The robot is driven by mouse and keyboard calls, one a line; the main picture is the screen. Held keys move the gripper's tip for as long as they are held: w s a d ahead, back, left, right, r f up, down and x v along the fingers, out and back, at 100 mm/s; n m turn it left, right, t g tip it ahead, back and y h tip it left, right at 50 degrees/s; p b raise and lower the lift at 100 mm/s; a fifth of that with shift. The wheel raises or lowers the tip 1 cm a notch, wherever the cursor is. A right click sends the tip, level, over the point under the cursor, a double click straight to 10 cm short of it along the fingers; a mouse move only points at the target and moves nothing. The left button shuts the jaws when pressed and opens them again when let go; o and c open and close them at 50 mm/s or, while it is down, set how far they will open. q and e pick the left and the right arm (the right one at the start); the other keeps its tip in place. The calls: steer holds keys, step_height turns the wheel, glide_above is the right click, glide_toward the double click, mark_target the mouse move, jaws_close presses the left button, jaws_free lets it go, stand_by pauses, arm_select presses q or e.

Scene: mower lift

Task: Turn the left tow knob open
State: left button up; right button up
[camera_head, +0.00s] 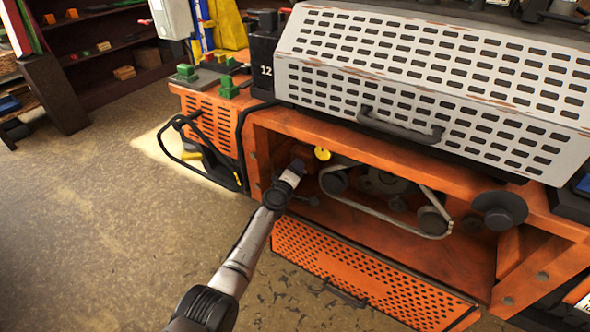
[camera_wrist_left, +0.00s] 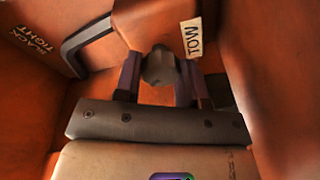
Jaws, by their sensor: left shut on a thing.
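In the left wrist view, a small dark knob (camera_wrist_left: 158,62) sits beside a white TOW label (camera_wrist_left: 193,38) on an orange metal wall. My left gripper (camera_wrist_left: 159,72) has one finger on each side of this knob and is shut on it. In the head view, my left gripper (camera_head: 298,167) reaches into the left end of the open orange bay of the machine (camera_head: 400,155). The knob is hidden there behind the gripper and frame. The knob's turn angle cannot be told. My right gripper is not in view.
A belt on pulleys (camera_head: 432,220) runs inside the bay, right of my gripper. A yellow round tag (camera_head: 322,153) is close by. A perforated orange panel (camera_head: 365,275) hangs down in front. A dark bracket (camera_wrist_left: 88,44) and SLACK/TIGHT lettering (camera_wrist_left: 32,40) are left of the knob.

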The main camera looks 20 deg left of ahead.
arm_select(q)
steer(key=c, duration=0.3)
steer(key=shift+r+n+p, duration=0.2)
steer(key=shift+n+p, duration=0.4)
steer(key=shift+n, duration=0.1)
steer(key=shift+n+p, duration=0.35)
steer(key=shift+n, duration=0.25)
steer(key=shift+n+g+p, duration=0.4)
steer(key=shift+n, duration=0.5)
steer(key=shift+f+n, duration=0.15)
steer(key=shift+n, duration=0.35)
steer(key=o, duration=0.9)
